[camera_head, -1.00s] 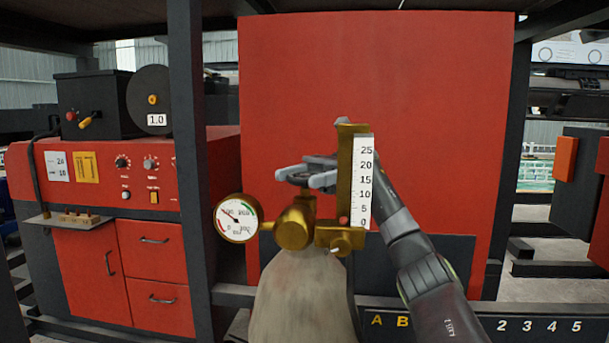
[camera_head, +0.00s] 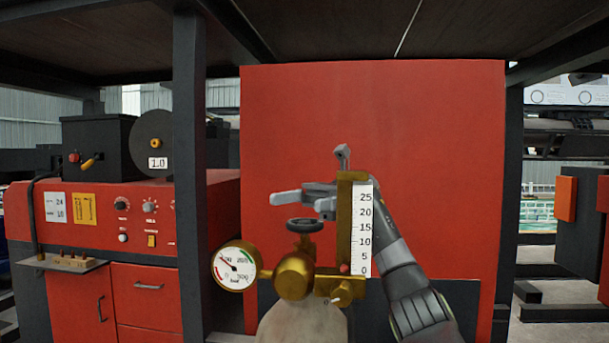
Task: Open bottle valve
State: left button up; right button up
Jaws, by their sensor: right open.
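A grey gas bottle (camera_head: 303,326) stands upright in front of me, its lower part out of frame. A brass regulator (camera_head: 294,277) sits on its top. The black round valve handwheel (camera_head: 304,225) shows above the brass body. A round pressure gauge (camera_head: 235,266) is on the left, and a flow scale (camera_head: 362,230) in a brass frame is on the right. My right gripper (camera_head: 290,202) is open and empty, just above the handwheel, its fingers pointing left. The flow scale partly hides my right wrist. My left gripper is not in view.
A large red panel (camera_head: 375,120) stands behind the bottle. A dark post (camera_head: 190,170) and a red machine (camera_head: 95,240) with knobs and drawers are on the left. A dark shelf (camera_head: 310,30) hangs overhead.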

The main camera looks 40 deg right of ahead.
aim_at(304, 222)
jog(key=shift+r, duration=3.1)
